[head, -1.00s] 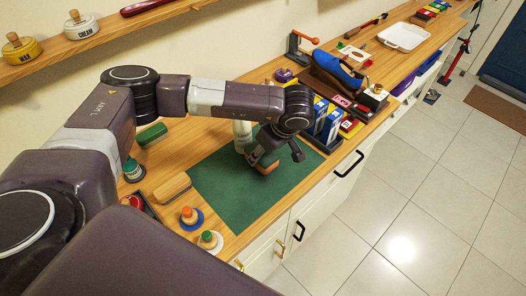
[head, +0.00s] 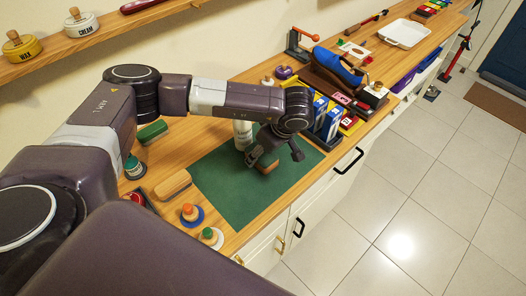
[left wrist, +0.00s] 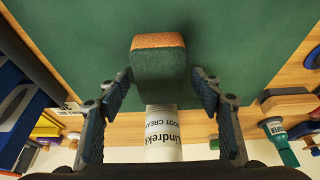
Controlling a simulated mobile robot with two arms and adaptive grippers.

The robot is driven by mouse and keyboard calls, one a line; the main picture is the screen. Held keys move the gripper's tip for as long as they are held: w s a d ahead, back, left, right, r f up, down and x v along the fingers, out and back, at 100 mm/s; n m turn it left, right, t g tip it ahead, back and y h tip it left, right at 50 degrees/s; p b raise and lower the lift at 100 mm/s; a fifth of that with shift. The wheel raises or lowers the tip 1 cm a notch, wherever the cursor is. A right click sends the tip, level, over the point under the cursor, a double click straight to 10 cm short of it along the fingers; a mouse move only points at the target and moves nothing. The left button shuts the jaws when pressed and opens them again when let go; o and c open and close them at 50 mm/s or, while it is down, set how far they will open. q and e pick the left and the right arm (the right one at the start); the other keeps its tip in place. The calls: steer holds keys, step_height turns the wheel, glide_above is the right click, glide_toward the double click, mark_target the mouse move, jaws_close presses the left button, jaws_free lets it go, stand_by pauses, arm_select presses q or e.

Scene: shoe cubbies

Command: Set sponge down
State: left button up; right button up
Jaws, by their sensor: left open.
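The sponge (left wrist: 158,66), orange on one side and dark green on the other, rests on the green mat (left wrist: 80,25). A small part of the sponge (head: 268,168) shows in the head view under my left gripper (head: 274,157). In the left wrist view my left gripper (left wrist: 161,82) is open, with one finger on each side of the sponge and a gap on both sides. My right gripper is in neither view.
A white boot cream tube (left wrist: 163,135) stands close to the sponge; it also shows in the head view (head: 242,134). Blue boxes (head: 327,120) stand right of the gripper. A wooden brush (head: 173,184) lies at the mat's left edge. The mat's front is clear.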

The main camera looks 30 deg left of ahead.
arm_select(q)
steer(key=b+v, duration=0.3)
steer(key=v, duration=0.9)
steer(key=shift+a, duration=0.1)
stand_by(0.6)
